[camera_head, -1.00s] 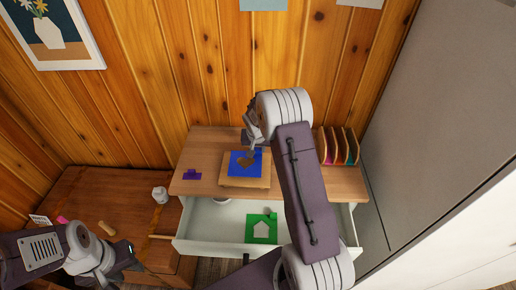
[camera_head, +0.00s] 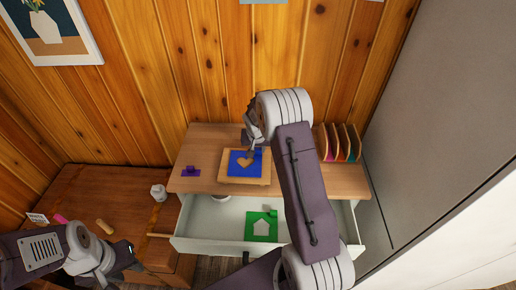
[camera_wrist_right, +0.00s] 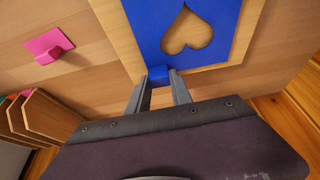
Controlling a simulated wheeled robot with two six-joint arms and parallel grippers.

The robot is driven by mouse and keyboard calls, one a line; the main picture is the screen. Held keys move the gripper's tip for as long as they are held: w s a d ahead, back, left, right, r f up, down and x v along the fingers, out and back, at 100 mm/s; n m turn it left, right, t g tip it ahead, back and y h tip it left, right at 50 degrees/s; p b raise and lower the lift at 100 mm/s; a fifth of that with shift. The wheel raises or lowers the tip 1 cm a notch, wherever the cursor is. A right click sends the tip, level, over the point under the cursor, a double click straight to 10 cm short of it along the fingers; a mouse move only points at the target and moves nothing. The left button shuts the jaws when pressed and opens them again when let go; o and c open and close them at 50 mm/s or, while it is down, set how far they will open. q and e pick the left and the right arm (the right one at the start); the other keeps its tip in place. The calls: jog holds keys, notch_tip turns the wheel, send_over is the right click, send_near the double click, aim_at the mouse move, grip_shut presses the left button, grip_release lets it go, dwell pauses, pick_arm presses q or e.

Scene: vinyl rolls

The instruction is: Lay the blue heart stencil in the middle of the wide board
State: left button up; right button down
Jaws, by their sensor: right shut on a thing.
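The blue heart stencil (camera_head: 236,171) is over the wide board (camera_head: 225,181) in the head view, with pale wood showing through its heart cutout. It looks flat on the board or just above it; I cannot tell which. Board margin shows around it. In the right wrist view the blue stencil (camera_wrist_right: 150,35) has a blue tab between the fingertips of my right gripper (camera_wrist_right: 158,77), and the board (camera_wrist_right: 236,48) shows beside it. My right gripper (camera_head: 254,150) is shut on this tab. My left gripper (camera_head: 122,262) is at the lower left, away from the board; its jaw opening is unclear.
A purple piece (camera_head: 190,172) lies left of the board. A pink knobbed piece (camera_wrist_right: 48,46) lies near a slotted wooden rack (camera_head: 338,143). Below, an open drawer (camera_head: 205,240) holds a green stencil (camera_head: 261,226). A white jar (camera_head: 159,193) stands on the lower cabinet.

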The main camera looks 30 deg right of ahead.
jog(key=shift+f, duration=0.2)
dwell(0.3)
jog(key=shift+f, duration=0.1)
grip_release()
dwell(0.6)
jog(key=p+v, duration=0.3)
jog(key=v, duration=0.6)
jog(key=shift+p, duration=0.35)
dwell(0.6)
dwell(0.5)
